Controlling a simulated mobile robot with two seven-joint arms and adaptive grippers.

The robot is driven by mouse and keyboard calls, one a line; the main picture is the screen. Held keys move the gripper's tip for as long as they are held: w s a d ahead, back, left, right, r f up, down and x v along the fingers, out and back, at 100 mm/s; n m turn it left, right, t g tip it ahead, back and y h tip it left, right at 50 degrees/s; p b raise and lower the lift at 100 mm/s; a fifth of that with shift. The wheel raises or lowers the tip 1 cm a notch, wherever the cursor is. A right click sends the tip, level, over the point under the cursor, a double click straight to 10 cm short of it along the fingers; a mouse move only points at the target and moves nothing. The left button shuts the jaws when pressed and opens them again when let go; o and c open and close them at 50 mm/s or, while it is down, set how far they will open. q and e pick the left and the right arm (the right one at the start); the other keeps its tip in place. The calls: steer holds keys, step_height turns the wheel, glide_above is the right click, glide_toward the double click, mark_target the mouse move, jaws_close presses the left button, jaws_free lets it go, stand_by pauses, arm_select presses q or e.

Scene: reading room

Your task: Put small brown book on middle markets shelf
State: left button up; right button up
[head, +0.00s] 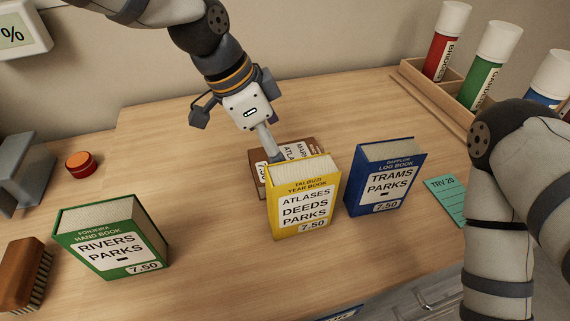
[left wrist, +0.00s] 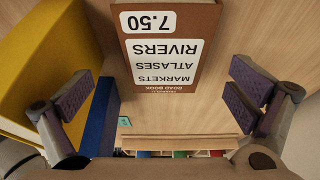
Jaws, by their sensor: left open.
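The small brown book (head: 262,181) is on the desk behind the yellow book, which hides part of it in the head view. In the left wrist view the brown book (left wrist: 165,85) shows its label, upside down, with MARKETS, ATLASES, RIVERS and 7.50. My left gripper (head: 240,112) is above and behind the brown book. Its two fingers (left wrist: 165,103) are spread wide, with the book seen in the gap between them and not gripped. My right arm comes in at the right, with its gripper out of view. No markets shelf can be made out.
The yellow book (head: 300,200) stands just in front of the brown one, the blue book (head: 384,180) to its right. A green book (head: 110,240), brush (head: 25,275) and red-orange tin (head: 81,164) are left. A wooden holder (head: 420,82) with tubes is back right, a teal card (head: 448,200) nearer.

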arm_select(q)
steer(key=x, duration=0.6)
steer(key=shift+w+d+r, duration=0.1)
steer(key=shift+w+r, duration=0.05)
steer(key=shift+w, duration=0.2)
steer(key=shift+r, duration=0.15)
steer(key=c, duration=1.5)
